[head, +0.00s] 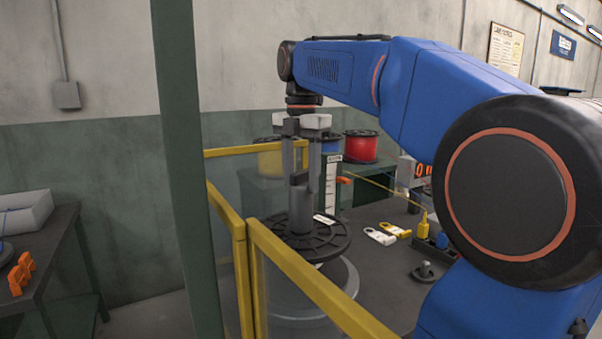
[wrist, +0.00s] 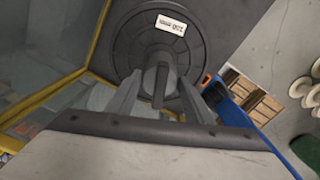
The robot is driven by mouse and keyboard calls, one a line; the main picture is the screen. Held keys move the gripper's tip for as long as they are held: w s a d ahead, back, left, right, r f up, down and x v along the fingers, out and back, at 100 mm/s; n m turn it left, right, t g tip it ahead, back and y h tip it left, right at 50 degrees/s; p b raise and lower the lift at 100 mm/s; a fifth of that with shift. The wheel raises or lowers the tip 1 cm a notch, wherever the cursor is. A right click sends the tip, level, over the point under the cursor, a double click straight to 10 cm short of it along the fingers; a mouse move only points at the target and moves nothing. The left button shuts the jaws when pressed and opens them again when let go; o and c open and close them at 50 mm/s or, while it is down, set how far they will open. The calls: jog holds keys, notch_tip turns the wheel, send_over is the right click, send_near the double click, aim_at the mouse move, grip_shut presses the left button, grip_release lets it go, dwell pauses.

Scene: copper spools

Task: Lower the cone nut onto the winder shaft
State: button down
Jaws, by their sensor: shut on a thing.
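My gripper (head: 305,178) points straight down over the winder, its fingers shut on the grey cone nut (head: 301,208). In the wrist view the cone nut (wrist: 159,84) shows between the two fingers, over the middle of a dark round spool flange (wrist: 124,48). In the head view the nut stands upright and lines up with the hub of the dark spool (head: 330,246). The winder shaft is hidden by the nut and spool. I cannot tell whether the nut is seated or just above the hub.
Yellow guard rails (head: 295,275) with clear panels stand in front of the winder. A green post (head: 182,170) rises at the left. Tags (head: 380,236), a yellow bottle (head: 423,224) and a dark knobbed part (head: 425,271) lie on the bench. A red spool (head: 360,148) stands behind.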

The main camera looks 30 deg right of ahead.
jog(key=shift+f, duration=0.3)
jog(key=c, duration=0.8)
grip_release()
notch_tip(320, 180, up, 12)
dwell(0.6)
